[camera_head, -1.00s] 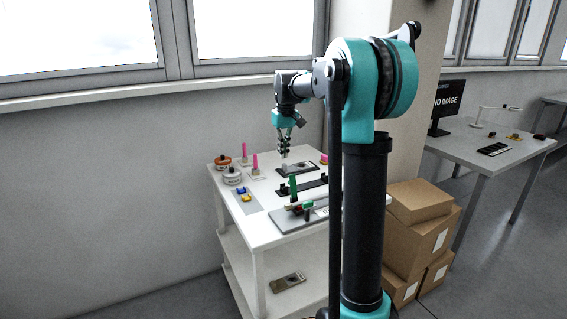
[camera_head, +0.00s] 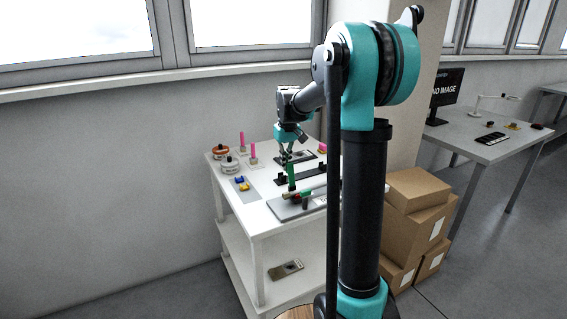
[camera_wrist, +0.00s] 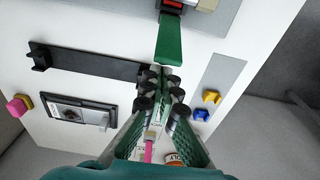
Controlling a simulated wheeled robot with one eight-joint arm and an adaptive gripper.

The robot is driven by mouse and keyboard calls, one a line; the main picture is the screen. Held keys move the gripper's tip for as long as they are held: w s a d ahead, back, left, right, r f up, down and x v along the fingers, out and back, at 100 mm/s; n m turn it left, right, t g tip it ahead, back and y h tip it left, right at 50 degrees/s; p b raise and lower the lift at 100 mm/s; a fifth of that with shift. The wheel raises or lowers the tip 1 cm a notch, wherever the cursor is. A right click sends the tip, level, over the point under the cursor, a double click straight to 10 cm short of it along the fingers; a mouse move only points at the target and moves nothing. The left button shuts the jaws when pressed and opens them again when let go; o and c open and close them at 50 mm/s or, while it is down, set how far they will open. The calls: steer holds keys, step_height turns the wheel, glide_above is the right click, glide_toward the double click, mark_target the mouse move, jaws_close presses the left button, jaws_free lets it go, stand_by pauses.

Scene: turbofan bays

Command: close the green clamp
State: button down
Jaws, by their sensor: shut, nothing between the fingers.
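The green clamp's handle (camera_head: 291,175) stands upright on the table in the head view. In the wrist view the green handle (camera_wrist: 169,42) extends from a red part at the top edge towards my fingertips. My gripper (camera_head: 286,157) is shut and empty, just behind and above the handle's top in the head view. In the wrist view my gripper's fingertips (camera_wrist: 160,74) are close to the handle's free end; I cannot tell whether they touch it. The clamp's base is mostly outside the wrist view.
A black bar (camera_wrist: 95,65) with an upright bracket lies beside the fingers. Yellow and blue parts (camera_head: 241,184) sit on a grey mat. Round pots (camera_head: 229,165) and pink pegs stand at the table's left. A grey plate (camera_head: 285,211) lies at the front.

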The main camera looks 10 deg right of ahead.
steer(key=shift+s, duration=0.1)
stand_by(0.3)
steer(key=shift+s+r+t, duration=0.15)
steer(key=shift+t, duration=0.25)
